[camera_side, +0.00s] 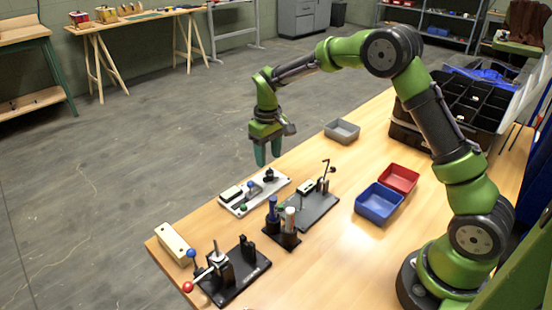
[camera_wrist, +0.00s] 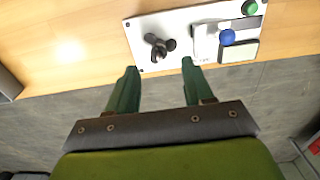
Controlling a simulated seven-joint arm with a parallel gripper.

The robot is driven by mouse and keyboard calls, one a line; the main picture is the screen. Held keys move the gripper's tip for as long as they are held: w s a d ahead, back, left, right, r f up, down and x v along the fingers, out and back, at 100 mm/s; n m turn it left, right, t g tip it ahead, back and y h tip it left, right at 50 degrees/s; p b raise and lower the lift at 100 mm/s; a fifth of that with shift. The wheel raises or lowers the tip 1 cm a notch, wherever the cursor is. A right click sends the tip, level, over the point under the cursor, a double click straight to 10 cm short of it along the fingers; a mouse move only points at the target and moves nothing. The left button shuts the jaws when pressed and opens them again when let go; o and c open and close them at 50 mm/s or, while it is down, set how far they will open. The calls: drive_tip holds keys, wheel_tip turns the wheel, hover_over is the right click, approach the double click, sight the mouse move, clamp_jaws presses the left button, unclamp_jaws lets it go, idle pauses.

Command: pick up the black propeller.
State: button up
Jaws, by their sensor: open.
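The black propeller (camera_wrist: 159,45) sits on a white plate (camera_wrist: 140,57) and lies between and beyond my two fingertips in the wrist view. In the side view the propeller (camera_side: 269,175) is small and dark at the plate's far right end. The white plate (camera_side: 238,210) also carries a blue ball, a green knob and a pale block. My gripper (camera_side: 267,160) is above the far edge of the table with its green fingers pointing down. In the wrist view my gripper (camera_wrist: 158,78) is open, with nothing between the fingers.
A dark fixture plate (camera_side: 315,213) with posts stands beside the white plate. A holder with blue and white cylinders (camera_side: 282,238) is nearer. Grey (camera_side: 342,131), red (camera_side: 398,179) and blue (camera_side: 379,204) bins stand to the right. A lever fixture (camera_side: 235,275) is at the front.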

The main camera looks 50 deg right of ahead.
wheel_tip(320, 180, down, 5)
drive_tip(key=shift+s+r, duration=0.1)
drive_tip(key=shift+s, duration=0.05)
clamp_jaws()
idle(0.4)
wheel_tip(320, 180, up, 10)
idle(0.4)
